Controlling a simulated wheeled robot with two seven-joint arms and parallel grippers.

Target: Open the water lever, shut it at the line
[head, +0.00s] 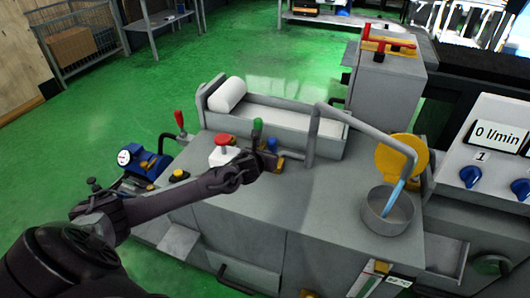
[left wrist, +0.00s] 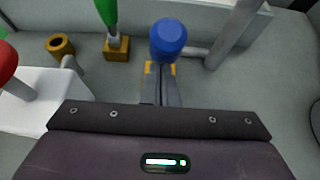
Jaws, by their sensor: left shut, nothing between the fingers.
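A lever with a blue knob (head: 272,144) stands on the grey machine top; the knob also shows in the left wrist view (left wrist: 168,40). My left gripper (head: 262,158) is shut and empty. Its fingertips (left wrist: 160,75) sit just below the blue knob in the wrist view; I cannot tell whether they touch the lever. A bent grey pipe (head: 372,130) ends above a round grey cup (head: 388,212), and a light-blue stream (head: 397,192) runs from it into the cup. A white level strip (head: 374,276) with green and red marks is on the machine front. My right gripper is not seen.
A green-knobbed lever (head: 257,128) stands left of the blue one, and a red mushroom button (head: 222,140) sits on a white box nearby. A yellow disc (head: 402,155) stands behind the cup. A panel at right reads 0 l/min (head: 497,135). The top before the cup is clear.

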